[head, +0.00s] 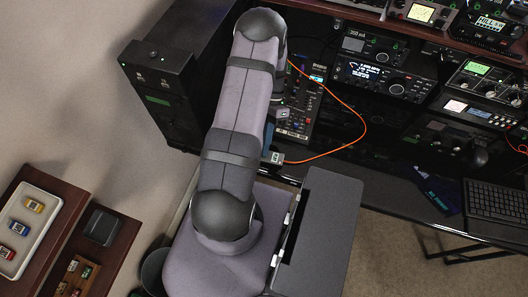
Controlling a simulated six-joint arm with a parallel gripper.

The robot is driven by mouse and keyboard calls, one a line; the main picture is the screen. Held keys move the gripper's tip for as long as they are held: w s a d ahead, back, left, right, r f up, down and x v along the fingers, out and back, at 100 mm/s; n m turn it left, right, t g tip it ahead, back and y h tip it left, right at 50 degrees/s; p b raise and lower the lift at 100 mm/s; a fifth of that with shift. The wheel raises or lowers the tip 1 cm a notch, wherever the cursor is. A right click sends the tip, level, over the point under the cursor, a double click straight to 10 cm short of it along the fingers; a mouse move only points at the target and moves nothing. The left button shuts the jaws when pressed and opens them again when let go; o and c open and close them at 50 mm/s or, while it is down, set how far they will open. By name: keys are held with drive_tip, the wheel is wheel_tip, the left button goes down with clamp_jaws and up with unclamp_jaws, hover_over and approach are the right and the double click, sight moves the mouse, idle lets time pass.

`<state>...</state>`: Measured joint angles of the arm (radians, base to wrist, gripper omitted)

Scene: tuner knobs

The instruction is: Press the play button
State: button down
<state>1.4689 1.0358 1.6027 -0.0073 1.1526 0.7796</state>
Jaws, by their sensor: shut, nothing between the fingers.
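No button that I can make out as the play button shows in the head view; any marking is too small to read. A dark control panel with a small lit display, sliders and small buttons (303,108) stands just right of my arm, and its left part is hidden by the arm. My arm rises from its base and reaches over the desk to the upper middle, then bends down behind its own links. My gripper's fingertips are hidden, so its place relative to any button cannot be told.
An orange cable (352,110) loops to a small box (277,157) at the desk's front edge. Radio units with lit displays (383,80) fill the right. A keyboard (496,207) lies at the front right. A black cabinet (165,95) stands left. A tray (45,192) sits lower left.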

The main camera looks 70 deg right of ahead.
drive_tip(key=shift+r, duration=0.15)
drive_tip(key=shift+r+p, duration=2)
drive_tip(key=shift+r, duration=0.5)
drive_tip(key=shift+f+n, duration=0.1)
drive_tip(key=shift+n, duration=0.2)
